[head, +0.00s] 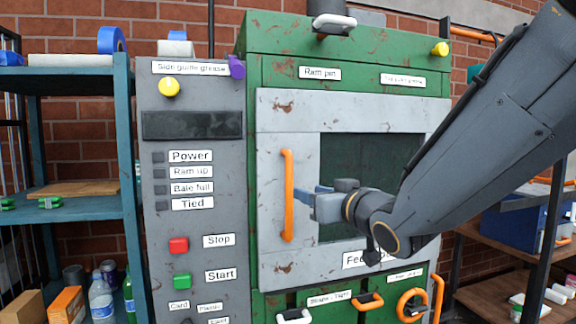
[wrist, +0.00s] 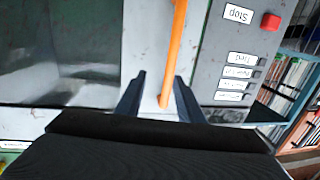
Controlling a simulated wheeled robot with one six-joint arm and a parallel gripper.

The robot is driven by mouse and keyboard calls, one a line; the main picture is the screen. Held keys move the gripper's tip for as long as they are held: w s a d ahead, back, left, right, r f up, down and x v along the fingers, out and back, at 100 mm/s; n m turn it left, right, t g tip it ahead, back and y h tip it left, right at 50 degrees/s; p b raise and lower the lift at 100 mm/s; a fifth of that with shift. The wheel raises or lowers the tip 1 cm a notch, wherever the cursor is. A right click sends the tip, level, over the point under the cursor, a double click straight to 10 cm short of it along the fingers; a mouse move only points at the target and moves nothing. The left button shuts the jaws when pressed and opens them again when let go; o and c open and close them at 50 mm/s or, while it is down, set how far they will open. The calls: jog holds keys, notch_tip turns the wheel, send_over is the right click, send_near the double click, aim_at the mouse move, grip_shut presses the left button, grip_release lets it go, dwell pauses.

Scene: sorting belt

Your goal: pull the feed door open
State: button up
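The feed door (head: 345,102) is a grey, rust-flecked panel with a dark window (head: 350,160), set in a green machine. It looks shut. An upright orange bar handle (head: 287,195) is fixed along its left side. My gripper (head: 301,194) is just right of the handle's middle, fingers pointing left towards it. In the wrist view, my gripper's two dark fingers (wrist: 160,76) stand apart. The orange handle (wrist: 176,45) runs down into the gap between them, nearer the right finger. I cannot tell whether it touches. My arm hides part of the door's right side.
Left of the door is a grey control panel (head: 190,240) with a red button (head: 178,245) and a green button (head: 182,281). Small handles, one of them orange (head: 368,302), sit below the door. A blue shelf (head: 75,208) stands at the far left.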

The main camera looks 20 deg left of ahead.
aim_at(291, 179)
jog(key=shift+n+y, duration=0.3)
jog(key=shift+y, duration=0.2)
jog(key=shift+w+a+r+p, duration=0.4)
jog(key=shift+w+a, duration=0.45)
jog(key=shift+a, duration=0.3)
jog(key=shift+w+a+r+p, duration=0.3)
jog(key=shift+w+a+p, duration=0.25)
jog(key=shift+w+a, duration=0.4)
jog(key=shift+w+a+r+p, duration=0.4)
jog(key=shift+w+a, duration=0.3)
jog(key=shift+a, duration=0.6)
grip_shut()
